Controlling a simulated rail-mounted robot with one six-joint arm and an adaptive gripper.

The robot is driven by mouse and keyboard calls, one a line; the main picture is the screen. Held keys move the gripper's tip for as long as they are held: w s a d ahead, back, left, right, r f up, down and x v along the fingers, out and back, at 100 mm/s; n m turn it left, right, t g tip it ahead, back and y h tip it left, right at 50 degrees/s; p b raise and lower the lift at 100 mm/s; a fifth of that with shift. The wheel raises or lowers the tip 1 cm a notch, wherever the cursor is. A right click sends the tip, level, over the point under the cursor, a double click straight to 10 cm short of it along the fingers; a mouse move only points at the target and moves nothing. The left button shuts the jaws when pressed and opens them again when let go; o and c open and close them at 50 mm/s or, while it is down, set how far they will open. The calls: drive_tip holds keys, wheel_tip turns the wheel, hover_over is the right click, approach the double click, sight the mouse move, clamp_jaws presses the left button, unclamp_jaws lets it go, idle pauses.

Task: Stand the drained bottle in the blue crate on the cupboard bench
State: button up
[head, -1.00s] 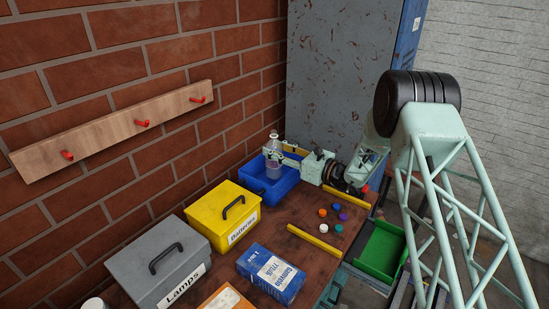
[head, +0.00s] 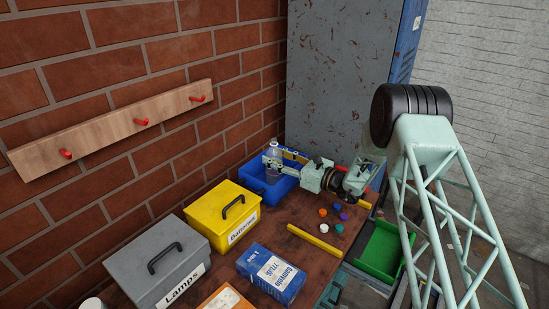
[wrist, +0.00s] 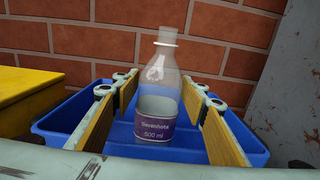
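The clear bottle (wrist: 157,104) has a white ring at its neck and a purple label with "500 ml". It stands upright inside the blue crate (wrist: 62,120), at the back of the bench by the brick wall. In the head view the bottle (head: 271,177) is partly behind my gripper (head: 281,159), and the crate (head: 258,189) shows below it. In the wrist view my gripper (wrist: 160,92) is open. Its two tan-padded fingers are on either side of the bottle with a gap at each side. Whether the bottle's base touches the crate floor is hard to tell.
A yellow box (head: 206,222) stands near the crate, with a grey "Lamps" box (head: 150,285) and a blue carton (head: 271,274) nearer. Several coloured caps and a yellow bar (head: 314,240) lie on the bench. A grey cupboard side (head: 340,80) rises behind; a green bin (head: 381,248) is right.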

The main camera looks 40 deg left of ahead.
drive_tip(key=shift+o, duration=1)
drive_tip(key=shift+r, duration=0.2)
drive_tip(key=d+p, duration=0.1)
drive_tip(key=d, duration=1.1)
drive_tip(key=shift+w+p, duration=0.3)
